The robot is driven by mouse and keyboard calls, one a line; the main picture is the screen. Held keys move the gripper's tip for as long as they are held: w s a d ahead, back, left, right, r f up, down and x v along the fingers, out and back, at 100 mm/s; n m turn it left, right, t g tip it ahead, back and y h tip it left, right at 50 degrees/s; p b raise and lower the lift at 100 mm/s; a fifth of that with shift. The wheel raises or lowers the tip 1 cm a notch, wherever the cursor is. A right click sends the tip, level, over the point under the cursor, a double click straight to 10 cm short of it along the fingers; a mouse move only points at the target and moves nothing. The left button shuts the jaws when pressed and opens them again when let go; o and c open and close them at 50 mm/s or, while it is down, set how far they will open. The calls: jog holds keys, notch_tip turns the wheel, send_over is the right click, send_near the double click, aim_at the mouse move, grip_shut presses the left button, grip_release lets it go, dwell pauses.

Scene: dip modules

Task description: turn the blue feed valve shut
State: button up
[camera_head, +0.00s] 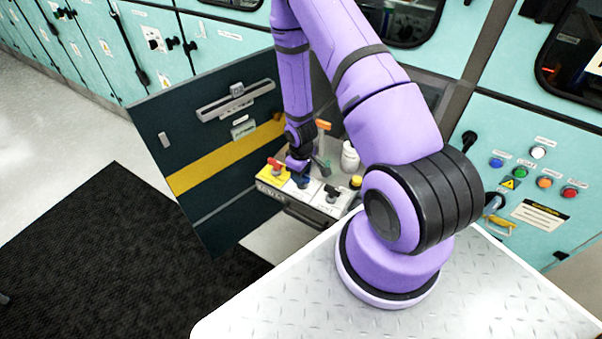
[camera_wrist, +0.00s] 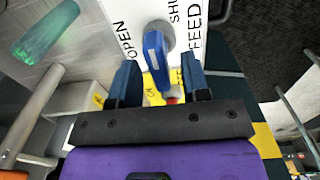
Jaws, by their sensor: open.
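The blue feed valve handle (camera_wrist: 156,62) sits on a white plate (camera_wrist: 135,22) marked OPEN, SHUT and FEED in the wrist view. The handle slants from its round grey base toward my gripper, its outer end lying between the fingers. OPEN is printed left of the handle, SHUT above and to its right. My gripper (camera_wrist: 160,70) is open, with one dark blue finger on each side of the handle and a visible gap to each. In the head view the blue handle (camera_head: 301,181) shows just below my gripper (camera_head: 299,165), partly hidden by it.
A red handle (camera_head: 275,165) on a yellow plate is left of the blue valve; a black handle (camera_head: 332,191) is right. A dark panel (camera_head: 215,150) stands at left.

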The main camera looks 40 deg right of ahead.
notch_tip(320, 180, up, 11)
jog(key=shift+f, duration=0.2)
dwell(0.4)
dwell(0.4)
jog(key=a+r+m+t+h, duration=0.1)
jog(key=a+r+m+t, duration=0.2)
jog(key=r, duration=2.4)
jog(key=s+a+r+t, duration=0.1)
jog(key=s+a+r, duration=0.3)
jog(key=s+r, duration=0.4)
jog(key=s+a+r+t+y, duration=0.1)
jog(key=s+a+r, duration=0.2)
jog(key=s+r, duration=0.6)
jog(key=shift+s+a+r+m, duration=0.25)
jog(key=shift+s+a+m, duration=0.15)
jog(key=shift+s, duration=0.65)
